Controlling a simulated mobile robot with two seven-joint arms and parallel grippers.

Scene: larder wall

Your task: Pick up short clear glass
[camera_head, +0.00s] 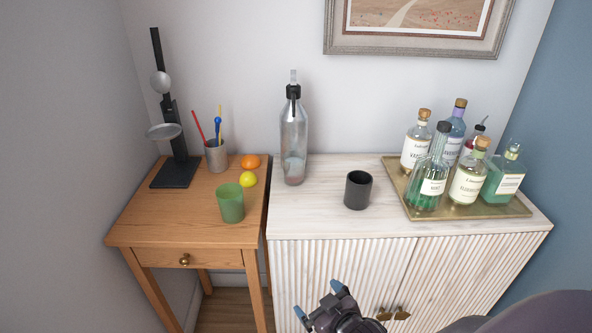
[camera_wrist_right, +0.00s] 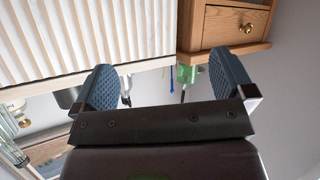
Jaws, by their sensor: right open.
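I cannot make out a short clear glass in either view. The short cups in sight are a dark grey, opaque-looking cup (camera_head: 358,190) upright on the whitewashed cabinet and a green translucent glass (camera_head: 230,203) upright on the wooden side table. My right gripper (camera_head: 318,300) is open and empty, in front of the cabinet doors and apart from both cups. In the right wrist view its two blue fingers (camera_wrist_right: 162,66) stand wide apart. The green glass (camera_wrist_right: 187,74) shows far behind them, and the dark cup (camera_wrist_right: 68,97) is partly hidden at the left. My left gripper is out of view.
A tall clear bottle (camera_head: 294,140) stands at the cabinet's left back. A gold tray (camera_head: 480,211) with several bottles fills its right side. The side table (camera_head: 180,228) holds an orange (camera_head: 250,161), a lemon (camera_head: 248,180), a pencil cup (camera_head: 216,156) and a black stand (camera_head: 176,172).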

